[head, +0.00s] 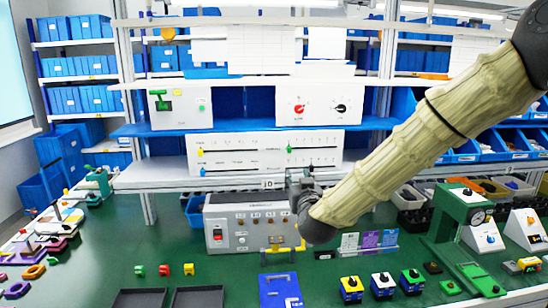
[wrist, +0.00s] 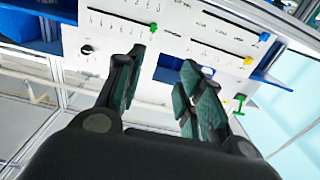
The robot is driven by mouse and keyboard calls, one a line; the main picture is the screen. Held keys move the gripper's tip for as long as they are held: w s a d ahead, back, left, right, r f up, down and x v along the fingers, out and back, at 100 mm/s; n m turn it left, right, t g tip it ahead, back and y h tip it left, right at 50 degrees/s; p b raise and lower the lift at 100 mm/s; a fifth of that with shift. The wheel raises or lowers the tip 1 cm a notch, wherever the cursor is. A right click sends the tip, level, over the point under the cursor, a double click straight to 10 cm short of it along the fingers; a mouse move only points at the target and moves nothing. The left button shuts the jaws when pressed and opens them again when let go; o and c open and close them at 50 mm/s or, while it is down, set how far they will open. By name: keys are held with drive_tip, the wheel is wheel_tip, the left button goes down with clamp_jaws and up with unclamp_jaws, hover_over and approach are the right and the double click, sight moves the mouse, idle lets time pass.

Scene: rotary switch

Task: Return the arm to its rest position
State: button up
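My arm reaches in from the upper right of the head view. My gripper (head: 298,186) is a small dark shape there, in front of the middle of the bench and partly hidden by my own arm link. In the wrist view my gripper (wrist: 160,68) has its two fingers well apart with nothing between them. It faces the white slider panel (wrist: 180,28), which also shows on the shelf in the head view (head: 240,154). The rotary switch panel (head: 318,106) with a red and a black knob stands on the shelf above.
A grey control box (head: 220,238) with a red switch stands under my gripper. Small blue, yellow and green switch boxes (head: 382,286) stand at the front. A green press (head: 455,215) stands at right. Black trays (head: 138,299) lie at front left. Some green bench surface is clear at left.

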drive_tip(key=s+d+f+g, duration=0.25)
drive_tip(key=s+f, duration=0.35)
drive_tip(key=f, duration=0.7)
drive_tip(key=s+d+f+g, duration=0.1)
drive_tip(key=s+f+g, duration=0.4)
drive_tip(key=f, duration=0.8)
drive_tip(key=s+d+f+g, duration=0.2)
drive_tip(key=s+f, duration=0.6)
drive_tip(key=f, duration=0.6)
drive_tip(key=s+d+f+g, duration=0.2)
drive_tip(key=s+f, duration=0.3)
drive_tip(key=s, duration=0.6)
drive_tip(key=s+d+f+m+g+h, duration=0.1)
drive_tip(key=s+d+f+g, duration=0.2)
drive_tip(key=s, duration=0.9)
drive_tip(key=s+d+f+g, duration=0.3)
drive_tip(key=s+d+f, duration=0.2)
drive_tip(key=s+f, duration=0.4)
drive_tip(key=s+b, duration=0.1)
drive_tip(key=s, duration=0.1)
drive_tip(key=shift+s+f+m+h, duration=0.2)
drive_tip(key=shift+s+m+h, duration=0.1)
drive_tip(key=shift+s+h, duration=0.1)
drive_tip(key=shift+w+g, duration=0.2)
drive_tip(key=shift+g, duration=0.05)
